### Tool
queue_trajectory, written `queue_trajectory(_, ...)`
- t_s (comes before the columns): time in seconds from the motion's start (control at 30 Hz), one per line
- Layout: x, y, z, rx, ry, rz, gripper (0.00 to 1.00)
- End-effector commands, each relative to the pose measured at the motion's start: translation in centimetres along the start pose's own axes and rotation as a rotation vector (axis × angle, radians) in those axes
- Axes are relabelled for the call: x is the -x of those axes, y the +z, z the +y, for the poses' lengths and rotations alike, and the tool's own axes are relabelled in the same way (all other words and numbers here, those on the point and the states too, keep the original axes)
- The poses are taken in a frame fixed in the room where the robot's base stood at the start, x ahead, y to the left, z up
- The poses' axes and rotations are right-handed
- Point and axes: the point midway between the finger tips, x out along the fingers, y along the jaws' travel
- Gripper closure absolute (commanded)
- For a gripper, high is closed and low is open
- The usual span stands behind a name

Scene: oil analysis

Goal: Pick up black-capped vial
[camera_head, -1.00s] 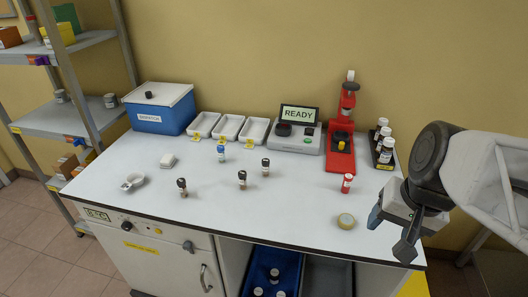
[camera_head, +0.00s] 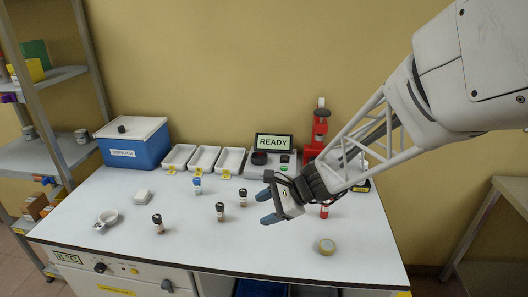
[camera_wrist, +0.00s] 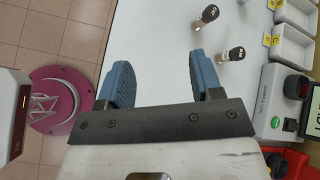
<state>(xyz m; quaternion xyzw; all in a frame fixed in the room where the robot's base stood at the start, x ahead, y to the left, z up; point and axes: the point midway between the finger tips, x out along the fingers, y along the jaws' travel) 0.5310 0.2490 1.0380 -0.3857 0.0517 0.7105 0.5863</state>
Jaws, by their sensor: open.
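Three black-capped vials stand on the white table in the head view: one at the left (camera_head: 158,224), one in the middle (camera_head: 220,212) and one farther back to the right (camera_head: 243,198). My gripper (camera_head: 266,207) is open and empty, above the table to the right of them. In the wrist view its blue fingers (camera_wrist: 162,80) are spread with nothing between them. Two dark-capped vials show there, beyond the right finger: one near the top (camera_wrist: 208,16) and one lower (camera_wrist: 234,54).
A blue-capped vial (camera_head: 197,186) stands behind the black-capped ones. A red-capped vial (camera_head: 324,211) and a tape roll (camera_head: 327,247) are to the right. White trays (camera_head: 204,159), a READY device (camera_head: 274,142) and a blue box (camera_head: 133,143) line the back. The front middle is clear.

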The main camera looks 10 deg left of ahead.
Motion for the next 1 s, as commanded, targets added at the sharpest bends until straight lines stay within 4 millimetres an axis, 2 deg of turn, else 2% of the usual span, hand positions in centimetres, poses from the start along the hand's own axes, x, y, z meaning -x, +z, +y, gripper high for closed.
queue_trajectory(0.03, -1.4, -0.6, -0.8, -0.050, -0.014, -0.023, 0.40)
queue_trajectory(0.3, -7.9, -3.3, -4.7, -0.339, -0.118, -0.140, 0.40)
queue_trajectory(0.5, -11.5, -5.2, -6.5, -0.502, -0.175, -0.198, 0.40)
queue_trajectory(0.7, -13.0, -6.1, -7.1, -0.570, -0.200, -0.221, 0.40)
queue_trajectory(1.0, -13.1, -6.2, -7.2, -0.576, -0.203, -0.222, 0.40)
